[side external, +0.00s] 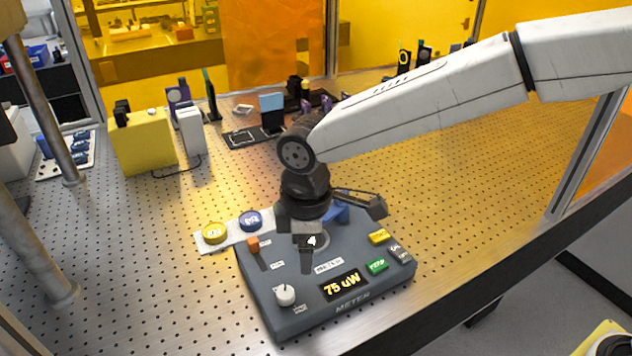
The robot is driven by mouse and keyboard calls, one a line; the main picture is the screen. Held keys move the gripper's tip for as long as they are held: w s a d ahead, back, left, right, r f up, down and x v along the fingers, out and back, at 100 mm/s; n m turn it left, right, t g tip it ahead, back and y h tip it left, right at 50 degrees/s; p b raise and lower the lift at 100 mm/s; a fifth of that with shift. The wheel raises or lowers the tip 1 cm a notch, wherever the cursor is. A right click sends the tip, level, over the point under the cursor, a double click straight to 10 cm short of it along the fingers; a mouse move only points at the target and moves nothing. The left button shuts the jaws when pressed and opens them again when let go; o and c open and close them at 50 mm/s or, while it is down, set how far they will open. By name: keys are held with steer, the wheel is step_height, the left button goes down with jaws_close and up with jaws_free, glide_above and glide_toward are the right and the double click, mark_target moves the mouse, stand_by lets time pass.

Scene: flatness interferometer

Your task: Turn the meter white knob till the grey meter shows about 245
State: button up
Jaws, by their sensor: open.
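The grey meter (262,307) lies on the perforated table. Its display (343,285) reads 75 uW in yellow digits. The white knob (285,295) stands near the meter's front left corner, left of the display, with nothing touching it. My gripper (307,264) points down over the middle of the meter, behind and slightly right of the white knob, and apart from it. It is open and holds nothing that I can see. One finger shows clearly; the other is hard to make out. The gripper hides part of the panel behind it.
The meter also bears an orange-capped lever (253,244), a yellow button (379,236), a green button (377,266) and a grey switch (400,254). A white plate with yellow (214,232) and blue (250,220) round pieces lies behind left. A yellow box (145,142) stands farther back.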

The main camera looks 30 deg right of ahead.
steer(key=n, duration=0.2)
glide_above(285, 292)
steer(key=shift+r, duration=0.3)
steer(key=shift+f, duration=0.1)
steer(key=shift+f, duration=3.85)
jaws_close()
steer(key=shift+m, duration=0.3)
